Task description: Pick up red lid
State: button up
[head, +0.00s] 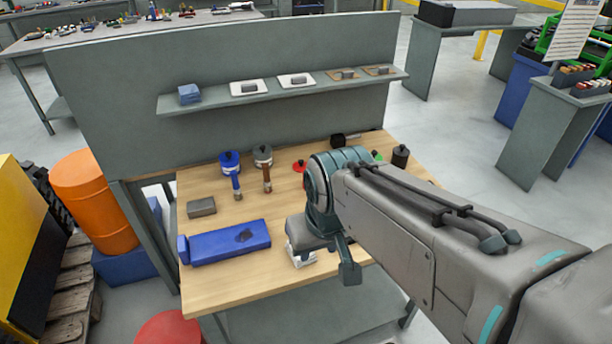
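A small red lid (299,166) with a dark knob lies on the wooden tabletop, just left of my arm. My arm may cover part of its right side. My gripper (346,268) is over the front right part of the table, in front of the lid and apart from it. One teal finger points down; the rest is hidden by my own wrist, so its opening cannot be told.
A blue-headed mallet (230,170), a brown-handled mallet (264,168), a grey block (201,207) and a blue box (228,242) are on the wooden table (215,285). A black cylinder (400,156) and a green piece (377,156) are beyond my arm. A shelf (215,102) spans the back panel.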

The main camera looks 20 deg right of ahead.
aim_at(298, 166)
jog(key=u, duration=1.15)
jog(key=k, duration=0.85)
jog(key=z, duration=1.15)
jog(key=i, duration=1)
